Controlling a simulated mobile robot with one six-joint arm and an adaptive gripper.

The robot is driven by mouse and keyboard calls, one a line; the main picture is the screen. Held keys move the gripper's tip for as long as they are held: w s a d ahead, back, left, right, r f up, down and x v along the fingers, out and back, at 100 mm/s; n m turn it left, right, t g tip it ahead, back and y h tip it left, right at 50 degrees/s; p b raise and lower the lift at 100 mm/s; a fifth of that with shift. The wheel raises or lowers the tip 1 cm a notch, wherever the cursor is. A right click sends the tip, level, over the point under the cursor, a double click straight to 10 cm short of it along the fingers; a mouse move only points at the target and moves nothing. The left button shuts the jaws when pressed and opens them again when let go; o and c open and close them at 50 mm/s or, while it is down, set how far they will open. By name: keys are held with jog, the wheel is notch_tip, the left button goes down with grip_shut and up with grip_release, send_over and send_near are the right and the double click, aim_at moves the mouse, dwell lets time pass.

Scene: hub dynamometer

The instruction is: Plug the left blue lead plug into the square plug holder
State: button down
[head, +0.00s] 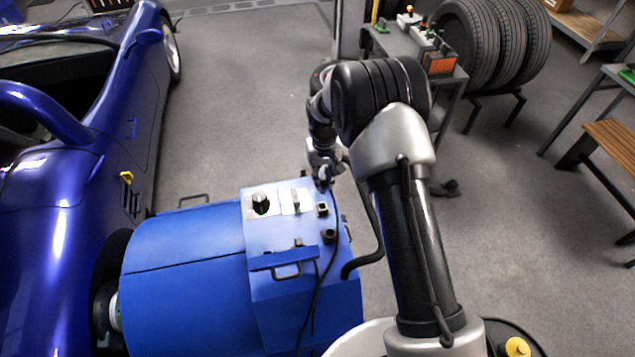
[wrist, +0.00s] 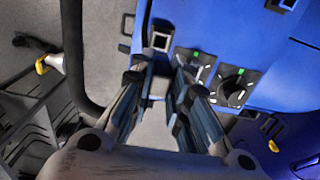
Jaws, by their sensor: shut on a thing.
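My gripper (head: 323,180) is above the top of the blue machine, near its right edge. In the wrist view my gripper (wrist: 160,68) has its two fingers close together with a small dark blue plug (wrist: 161,70) between the tips. The plug is mostly hidden by the fingers. A square plug holder (head: 322,209) with a dark rim and pale inside is on the machine's top panel. The holder also shows in the wrist view (wrist: 160,40), just beyond the fingertips and apparently empty. Whether the plug touches it I cannot tell.
A second dark socket (head: 328,236) sits nearer on the panel. A black knob (head: 260,203) and a switch plate (head: 295,201) are left of the holder. A thin dark cable (head: 318,285) runs down the machine's front. The blue car (head: 75,220) stands to the left.

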aim_at(323, 193)
jog(key=shift+f+b, duration=2.4)
jog(key=shift+f, duration=1)
jog(key=shift+f, duration=0.25)
jog(key=shift+f+b, duration=1.1)
jog(key=shift+f, duration=0.2)
jog(key=c, duration=1.5)
grip_release()
jog(key=shift+r, duration=0.1)
jog(key=shift+o, duration=0.2)
notch_tip(323, 193, up, 12)
